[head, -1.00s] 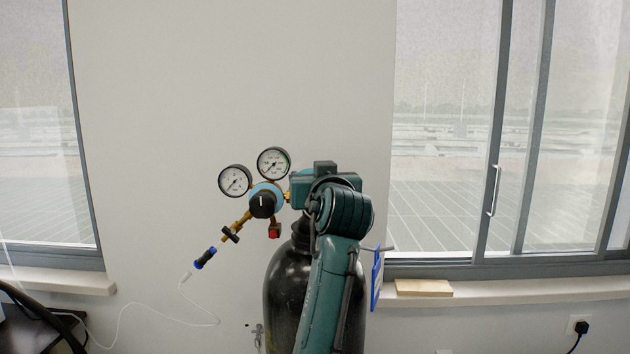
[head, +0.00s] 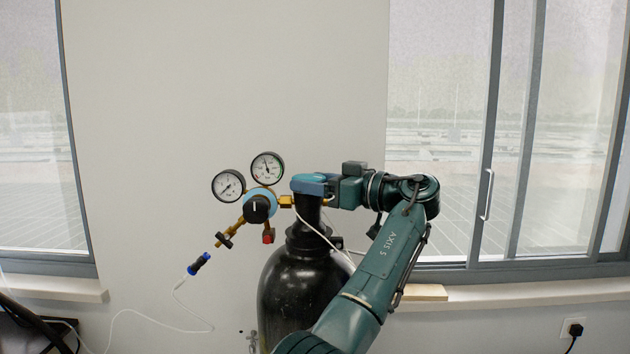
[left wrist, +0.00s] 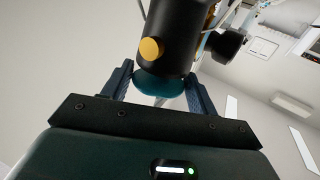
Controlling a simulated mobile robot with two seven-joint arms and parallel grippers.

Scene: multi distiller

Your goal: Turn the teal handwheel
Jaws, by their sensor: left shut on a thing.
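The teal handwheel (left wrist: 160,84) shows in the left wrist view at the end of a black cylinder neck, between my two fingers. My left gripper (left wrist: 159,88) is shut on it, with one finger on each side. In the head view my left gripper (head: 309,185) is at the top of the black gas cylinder (head: 297,290), coming in from the right. Its fingers hide most or all of the handwheel there. My right gripper is in neither view.
A brass regulator with a black knob (head: 258,208) and two gauges, left (head: 228,185) and right (head: 267,168), sits just left of my gripper. A thin white hose (head: 140,311) hangs lower left. Windows flank the bare wall.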

